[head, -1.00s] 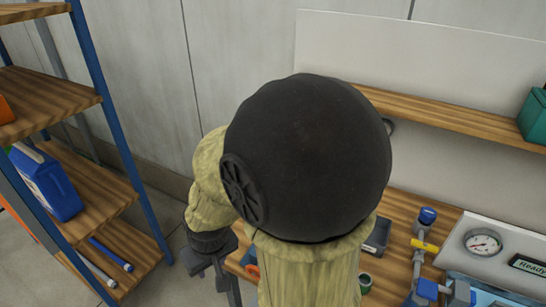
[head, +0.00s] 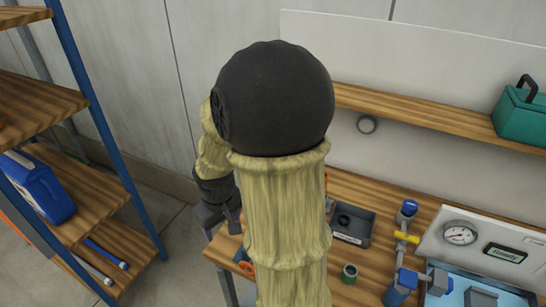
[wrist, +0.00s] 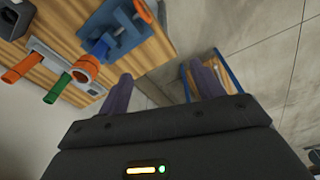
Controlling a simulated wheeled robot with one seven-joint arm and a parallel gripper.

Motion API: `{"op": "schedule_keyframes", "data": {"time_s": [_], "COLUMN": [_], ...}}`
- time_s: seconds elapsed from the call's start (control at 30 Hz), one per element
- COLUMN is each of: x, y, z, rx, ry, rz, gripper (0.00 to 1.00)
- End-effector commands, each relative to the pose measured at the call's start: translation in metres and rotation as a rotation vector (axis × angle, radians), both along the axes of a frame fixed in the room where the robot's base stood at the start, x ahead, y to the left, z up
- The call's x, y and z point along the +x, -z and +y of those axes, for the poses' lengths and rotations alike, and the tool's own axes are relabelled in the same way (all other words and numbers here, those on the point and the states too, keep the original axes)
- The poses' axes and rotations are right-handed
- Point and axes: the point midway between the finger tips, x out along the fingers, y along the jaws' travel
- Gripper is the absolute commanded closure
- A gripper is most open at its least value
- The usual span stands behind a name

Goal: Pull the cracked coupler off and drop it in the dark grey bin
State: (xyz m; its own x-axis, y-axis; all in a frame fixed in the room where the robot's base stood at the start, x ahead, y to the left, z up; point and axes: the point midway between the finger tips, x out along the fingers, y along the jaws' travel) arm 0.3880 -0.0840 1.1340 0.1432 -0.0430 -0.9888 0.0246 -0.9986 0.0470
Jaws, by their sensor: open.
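The dark grey bin (head: 371,233) stands on the bench, with a dark round item visible in it. My gripper (head: 222,220) hangs by the bench's left edge, partly behind my arm. In the wrist view its two fingers (wrist: 163,88) are spread apart with nothing between them. A blue fixture (wrist: 113,32) and an orange ring-shaped part (wrist: 84,68) with green and orange tubes lie on the bench beyond the fingers. I cannot tell which piece is the cracked coupler; my arm hides part of the bench in the head view.
A blue and yellow valve assembly (head: 405,237) and a gauge panel (head: 440,225) stand at the right of the bench. A small green cylinder (head: 349,273) is in front of the bin. A shelf rack (head: 125,150) with a blue jug (head: 38,185) is at the left.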

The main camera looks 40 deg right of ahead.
Motion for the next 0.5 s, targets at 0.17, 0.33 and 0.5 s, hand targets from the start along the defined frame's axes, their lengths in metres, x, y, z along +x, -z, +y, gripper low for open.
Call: {"op": "schedule_keyframes", "data": {"time_s": [0.17, 0.33, 0.5], "x": [0.009, 0.013, 0.011], "y": [-0.025, -0.044, -0.065], "z": [-0.044, -0.085, -0.129], "rx": [0.01, 0.023, 0.039], "ry": [0.009, 0.01, 0.018], "rz": [0.021, 0.026, 0.015], "gripper": [0.33, 0.33, 0.33]}}
